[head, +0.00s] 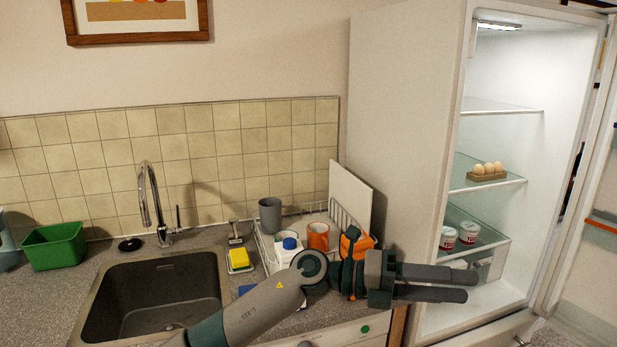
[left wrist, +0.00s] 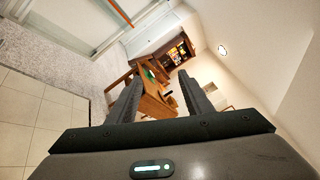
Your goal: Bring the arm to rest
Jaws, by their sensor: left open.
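My left gripper (head: 468,283) reaches across from the left in the head view, in front of the dish rack and the lower part of the open fridge. Its two dark fingers point right, are apart, and hold nothing. In the left wrist view the fingers (left wrist: 158,98) are spread with empty air between them, and a room with wooden furniture shows far behind. My left arm (head: 265,305) passes over the counter's front edge. My right gripper is not in either view.
The fridge (head: 405,130) stands open at right, with eggs (head: 488,170) and several small tubs inside. The dish rack (head: 262,250) holds cups and a white board (head: 350,203). The sink (head: 150,295), tap (head: 150,200) and green tub (head: 54,247) are at left.

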